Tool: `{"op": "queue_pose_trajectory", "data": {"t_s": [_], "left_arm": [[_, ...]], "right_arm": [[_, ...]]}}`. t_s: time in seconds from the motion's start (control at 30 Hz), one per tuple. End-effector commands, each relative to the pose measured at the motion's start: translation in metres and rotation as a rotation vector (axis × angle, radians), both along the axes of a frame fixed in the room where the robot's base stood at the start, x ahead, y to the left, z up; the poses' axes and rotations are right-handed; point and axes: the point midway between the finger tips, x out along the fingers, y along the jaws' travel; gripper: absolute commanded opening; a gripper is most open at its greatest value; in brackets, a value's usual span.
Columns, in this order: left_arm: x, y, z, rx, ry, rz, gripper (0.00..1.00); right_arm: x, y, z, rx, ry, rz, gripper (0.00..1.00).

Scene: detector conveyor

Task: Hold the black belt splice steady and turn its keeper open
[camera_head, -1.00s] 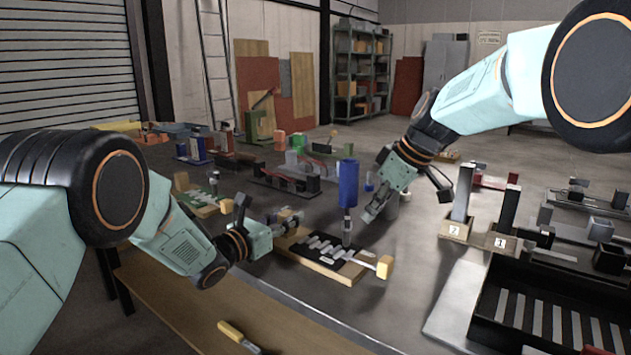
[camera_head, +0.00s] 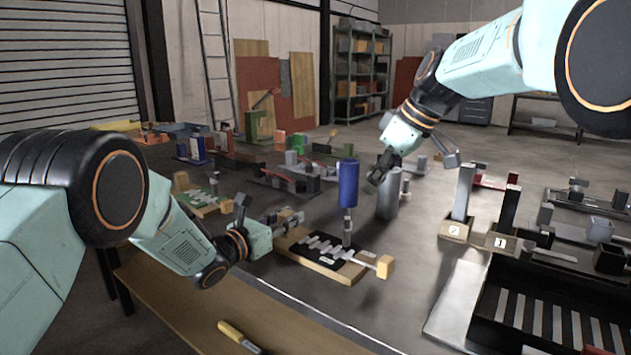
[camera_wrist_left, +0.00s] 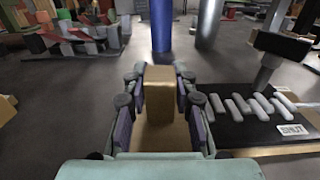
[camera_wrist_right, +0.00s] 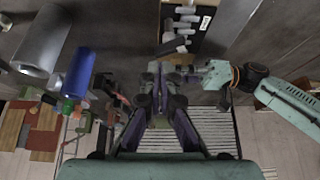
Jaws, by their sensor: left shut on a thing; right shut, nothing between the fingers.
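The black belt splice (camera_head: 320,247) lies on a wooden board near the table's front edge, with a row of pale grey segments across it. A pale bar with a wooden block (camera_head: 385,266) sticks out at its right end; a dark upright post (camera_wrist_left: 270,68) stands by the segments. I cannot tell which is the keeper. A white label (camera_wrist_left: 292,129), apparently reading SHUT, sits on the black part. My left gripper (camera_head: 268,240) is shut on a wooden block (camera_wrist_left: 159,95) at the splice's left. My right gripper (camera_head: 376,178) is shut and empty, raised behind the splice, touching nothing visible.
A blue cylinder (camera_head: 348,184) and a grey cylinder (camera_head: 388,201) stand behind the splice, close to my right gripper. Numbered blocks with uprights (camera_head: 455,230) and a black slatted tray (camera_head: 480,318) are to the right. A yellow-handled tool (camera_head: 232,331) lies in front.

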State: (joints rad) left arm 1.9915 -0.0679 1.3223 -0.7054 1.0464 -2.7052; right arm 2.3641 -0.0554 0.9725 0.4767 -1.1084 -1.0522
Motion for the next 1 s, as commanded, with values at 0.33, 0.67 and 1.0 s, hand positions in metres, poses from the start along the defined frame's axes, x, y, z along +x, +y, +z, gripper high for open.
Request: {"op": "queue_pose_trajectory", "data": {"t_s": [0.33, 0.67, 1.0], "left_arm": [[0.0, 0.0, 0.0, 0.0, 0.0, 0.0, 0.0], [0.0, 0.0, 0.0, -0.001, -0.001, 0.0, 0.0], [0.0, 0.0, 0.0, -0.001, -0.001, 0.0, 0.0]], "right_arm": [[-0.025, 0.015, 0.009, 0.0, 0.0, 0.001, 0.0], [-0.03, 0.017, -0.015, 0.0, 0.004, 0.0, 0.0], [-0.029, 0.017, -0.052, 0.001, 0.002, 0.0, 0.0]]}}
